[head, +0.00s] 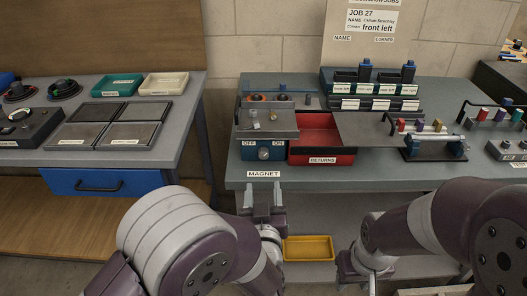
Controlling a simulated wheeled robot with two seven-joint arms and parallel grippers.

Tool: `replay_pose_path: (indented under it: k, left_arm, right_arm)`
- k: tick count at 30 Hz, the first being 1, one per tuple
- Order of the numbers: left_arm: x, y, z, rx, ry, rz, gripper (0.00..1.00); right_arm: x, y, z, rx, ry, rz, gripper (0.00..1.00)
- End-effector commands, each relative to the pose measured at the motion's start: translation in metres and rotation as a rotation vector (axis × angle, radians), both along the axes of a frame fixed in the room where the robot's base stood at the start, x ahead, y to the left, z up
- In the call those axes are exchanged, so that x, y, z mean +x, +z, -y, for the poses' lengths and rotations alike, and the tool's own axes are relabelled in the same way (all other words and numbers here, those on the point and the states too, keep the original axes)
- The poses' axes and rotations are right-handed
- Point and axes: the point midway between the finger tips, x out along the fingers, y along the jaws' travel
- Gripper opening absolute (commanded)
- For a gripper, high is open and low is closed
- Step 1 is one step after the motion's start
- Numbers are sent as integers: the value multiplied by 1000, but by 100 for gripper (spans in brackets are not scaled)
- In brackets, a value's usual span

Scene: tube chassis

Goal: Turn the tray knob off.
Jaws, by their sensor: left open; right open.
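The tray knob (264,153) is a small round knob on the blue front panel of the magnet unit, between the OFF label (249,143) and the ON label (279,143). Which way it points is too small to tell. A grey metal tray (285,131) with small parts on it sits above the panel. My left gripper (262,190) is open and empty, just in front of the bench edge, below the knob and the MAGNET label (264,174). My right gripper (366,272) is low in front of the bench, open, apart from everything, and partly hard to make out.
A red RETURNS bin (322,157) adjoins the knob panel on the right. A clamp stand (436,151) holds a tube on the right bench. A yellow tray (308,248) lies lower down, between my arms. A second bench (110,153) with a blue drawer (105,182) stands at left.

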Motion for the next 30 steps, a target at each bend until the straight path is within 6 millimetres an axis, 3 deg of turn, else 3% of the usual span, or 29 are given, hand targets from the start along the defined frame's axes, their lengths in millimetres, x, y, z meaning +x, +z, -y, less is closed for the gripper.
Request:
replay_pose_path:
  k: [9,15,26,28,30]
  left_arm:
    - [75,0,-2,2,3,1,54]
    - [111,1,-1,1,1,0,54]
    - [122,1,0,2,-2,-1,54]
    - [121,1,0,2,-2,-1,37]
    - [121,1,0,2,-2,-1,15]
  right_arm:
    - [0,-1,0,0,0,0,43]
    - [0,-1,0,0,0,0,43]
    - [0,-1,0,0,0,0,43]
    - [0,-1,0,0,0,0,43]
    - [0,-1,0,0,0,0,43]
